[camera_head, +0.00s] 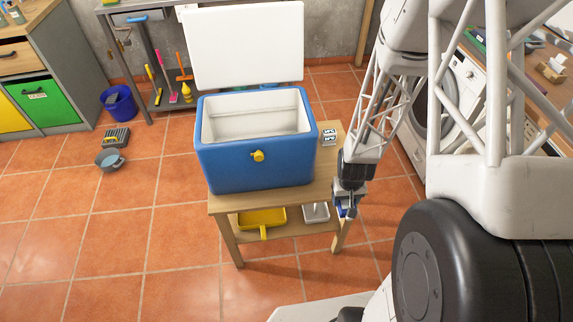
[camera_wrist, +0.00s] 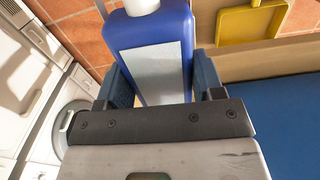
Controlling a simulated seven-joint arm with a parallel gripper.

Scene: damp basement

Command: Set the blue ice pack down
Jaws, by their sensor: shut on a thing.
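The blue ice pack (camera_wrist: 150,48) is a flat blue block with a white cap and a pale label. My gripper (camera_wrist: 162,82) is shut on it, with a dark finger on each side. In the head view my gripper (camera_head: 347,198) points down just off the right side of the small wooden table (camera_head: 327,172). Only a bit of the ice pack (camera_head: 341,209) shows there, below the tabletop level and apart from the floor. A blue cooler (camera_head: 255,165) stands on the table with its white lid (camera_head: 245,45) raised; its visible inside looks empty.
A small white box (camera_head: 328,136) stands on the tabletop right of the cooler. A washing machine (camera_head: 462,85) stands to the right. Open tiled floor lies left of the table.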

